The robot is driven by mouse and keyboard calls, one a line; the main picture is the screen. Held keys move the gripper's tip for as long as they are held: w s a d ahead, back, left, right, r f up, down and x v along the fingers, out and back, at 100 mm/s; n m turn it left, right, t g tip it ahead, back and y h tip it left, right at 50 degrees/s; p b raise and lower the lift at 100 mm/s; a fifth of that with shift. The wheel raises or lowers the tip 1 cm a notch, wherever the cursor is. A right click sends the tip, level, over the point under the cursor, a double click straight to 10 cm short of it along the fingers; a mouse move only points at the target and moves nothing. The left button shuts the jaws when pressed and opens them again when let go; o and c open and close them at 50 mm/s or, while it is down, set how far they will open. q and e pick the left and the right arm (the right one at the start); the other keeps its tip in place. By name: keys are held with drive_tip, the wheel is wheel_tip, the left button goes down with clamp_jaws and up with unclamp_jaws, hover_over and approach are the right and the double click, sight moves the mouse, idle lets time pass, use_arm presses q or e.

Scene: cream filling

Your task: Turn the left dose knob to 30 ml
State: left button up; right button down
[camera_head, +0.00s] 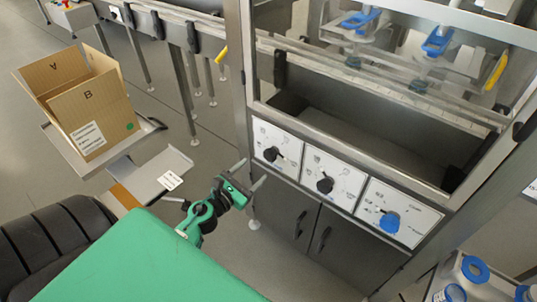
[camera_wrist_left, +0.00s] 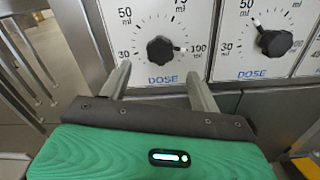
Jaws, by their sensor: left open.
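The left dose knob (camera_head: 271,154) is a black knob on the leftmost white panel. In the left wrist view the same knob (camera_wrist_left: 160,50) sits on a dial marked 30, 50, 75 and 100 ml, and its white mark points right, close to 100 ml. My left gripper (camera_head: 250,174) is open and empty in front of the machine, just left of and below this knob. In the left wrist view its fingertips (camera_wrist_left: 159,71) are spread either side of the knob and slightly below it; contact is not visible. My right gripper is out of view.
A second dose knob (camera_head: 325,185) and a blue knob (camera_head: 389,222) sit to the right on the same front. Cabinet doors (camera_head: 310,225) are below. A cardboard box (camera_head: 85,105) stands at left. Blue-capped bottles (camera_head: 474,268) stand at lower right.

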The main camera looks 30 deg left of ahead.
sight(268, 157)
use_arm(q)
drive_tip(key=w, duration=0.3)
drive_tip(key=w+p, duration=0.1)
drive_tip(key=w, duration=0.4)
drive_tip(key=shift+w+d, duration=0.35)
drive_tip(key=shift+w, duration=0.05)
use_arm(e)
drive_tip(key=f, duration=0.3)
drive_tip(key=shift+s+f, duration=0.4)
use_arm(q)
drive_tip(key=shift+c, duration=0.2)
drive_tip(key=c, duration=0.9)
